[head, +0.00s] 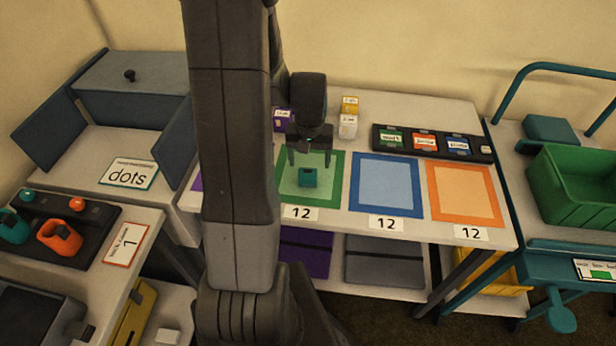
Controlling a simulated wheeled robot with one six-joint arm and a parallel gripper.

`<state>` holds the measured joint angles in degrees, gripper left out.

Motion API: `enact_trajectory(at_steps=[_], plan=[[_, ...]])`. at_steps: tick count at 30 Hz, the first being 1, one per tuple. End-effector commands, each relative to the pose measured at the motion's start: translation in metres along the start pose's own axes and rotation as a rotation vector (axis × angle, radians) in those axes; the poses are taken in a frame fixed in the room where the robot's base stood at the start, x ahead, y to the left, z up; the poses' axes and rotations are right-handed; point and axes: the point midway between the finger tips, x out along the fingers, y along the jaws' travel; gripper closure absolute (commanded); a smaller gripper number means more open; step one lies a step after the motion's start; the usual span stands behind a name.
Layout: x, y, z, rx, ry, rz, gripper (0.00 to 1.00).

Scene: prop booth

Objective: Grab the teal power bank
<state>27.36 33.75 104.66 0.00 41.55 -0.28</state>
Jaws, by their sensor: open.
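The fingertips appear near the block's top; I cannot tell how large the gap is. My arm hides the mat's left surroundings and part of the table.
Blue (386,185) and orange (464,192) mats lie to the right. Behind stand small white and yellow boxes (348,127) and a black tray (483,150) of coloured cards. A cart with a green crate (577,187) and a teal box (551,129) stands right.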

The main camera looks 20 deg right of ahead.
Motion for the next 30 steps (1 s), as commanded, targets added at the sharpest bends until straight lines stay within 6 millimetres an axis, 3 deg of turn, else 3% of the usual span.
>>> enact_trajectory(at_steps=[12,22,23,30], plan=[[0.045,-0.004,0.007,0.0,-0.004,0.0,0.27],[0.051,-0.004,0.007,0.0,-0.001,0.0,0.27],[0.051,-0.004,0.007,0.0,-0.001,0.0,0.29],[0.051,-0.004,0.007,0.0,-0.001,0.0,0.76]])
